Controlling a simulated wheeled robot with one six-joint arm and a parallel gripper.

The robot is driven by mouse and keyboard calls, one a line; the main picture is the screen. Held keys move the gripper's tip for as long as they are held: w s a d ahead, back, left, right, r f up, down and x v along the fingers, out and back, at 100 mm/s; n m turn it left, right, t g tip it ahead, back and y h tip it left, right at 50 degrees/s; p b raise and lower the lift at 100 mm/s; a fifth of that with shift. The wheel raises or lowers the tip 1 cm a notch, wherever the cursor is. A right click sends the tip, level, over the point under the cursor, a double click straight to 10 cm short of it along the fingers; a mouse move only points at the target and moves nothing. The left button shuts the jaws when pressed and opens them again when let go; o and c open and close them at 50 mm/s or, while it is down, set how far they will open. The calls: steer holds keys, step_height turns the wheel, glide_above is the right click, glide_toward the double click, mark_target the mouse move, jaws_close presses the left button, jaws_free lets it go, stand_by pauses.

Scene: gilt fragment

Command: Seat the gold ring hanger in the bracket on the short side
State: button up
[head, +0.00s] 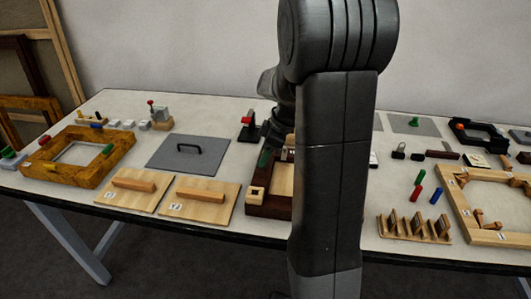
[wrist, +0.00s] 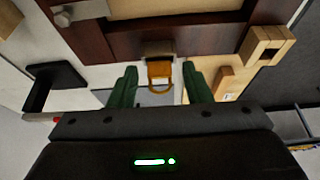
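The gold ring hanger (wrist: 160,76) shows in the wrist view, between the two green fingers of my gripper (wrist: 160,92), with a gap on each side. The fingers are apart. The ring's upper end meets or overlaps a small bracket (wrist: 159,48) on the edge of the dark red-brown wooden frame (wrist: 205,40); I cannot tell whether it is seated in it. In the head view my gripper (head: 265,157) is low over the back left of the dark frame (head: 268,205), and my arm hides much of the frame; the ring cannot be made out there.
A pale block with openings (wrist: 266,46) sits at a frame corner. A black stand (wrist: 52,82) is to the left in the wrist view. In the head view, a grey panel with a handle (head: 187,154), wooden boards (head: 200,205) and a gold frame (head: 60,172) lie left.

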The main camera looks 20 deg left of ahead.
steer(key=shift+d+r, duration=0.1)
steer(key=shift+r, duration=0.35)
steer(key=v, duration=1.1)
steer(key=shift+r, duration=0.2)
steer(key=shift+w+f, duration=0.1)
steer(key=x, duration=1.2)
steer(key=shift+f, duration=0.35)
steer(key=shift+d+r, duration=0.1)
steer(key=shift+r, duration=2.15)
